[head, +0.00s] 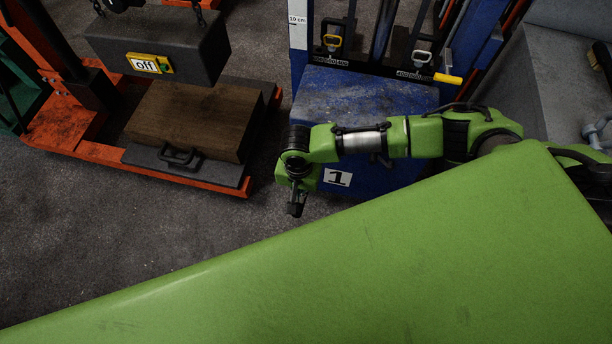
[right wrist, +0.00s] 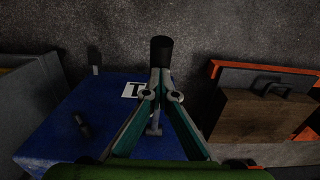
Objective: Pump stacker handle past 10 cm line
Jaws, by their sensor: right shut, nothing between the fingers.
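My right gripper (head: 296,208) is shut and empty, left of the label. In the right wrist view its fingers (right wrist: 161,50) meet in front of the floor. My left gripper is not in view.
An orange hoist frame (head: 90,150) stands at left, with a grey block marked off (head: 205,50) above a brown case (head: 185,120). My green body fills the foreground. Grey floor (head: 110,240) lies clear at lower left. A grey block (head: 570,70) stands at right.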

